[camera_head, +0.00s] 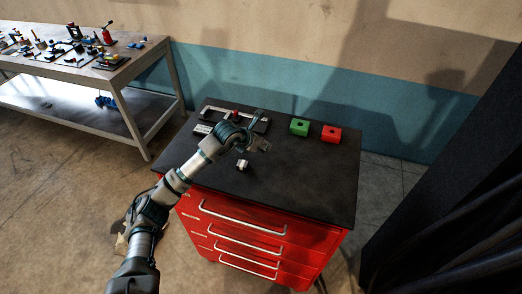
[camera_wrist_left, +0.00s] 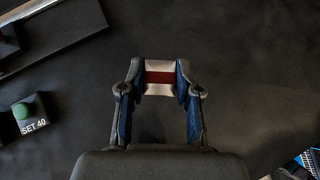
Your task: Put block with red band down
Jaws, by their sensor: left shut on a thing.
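The block with red band (camera_wrist_left: 159,78), white with a dark red stripe across its middle, is between the fingertips of my left gripper (camera_wrist_left: 160,88) in the left wrist view. The gripper is shut on it. My right gripper is in neither view.
A green block (camera_head: 299,127) and a red block (camera_head: 331,134) stand at the back right. The cabinet top's front right is clear. A cluttered workbench (camera_head: 75,67) stands left.

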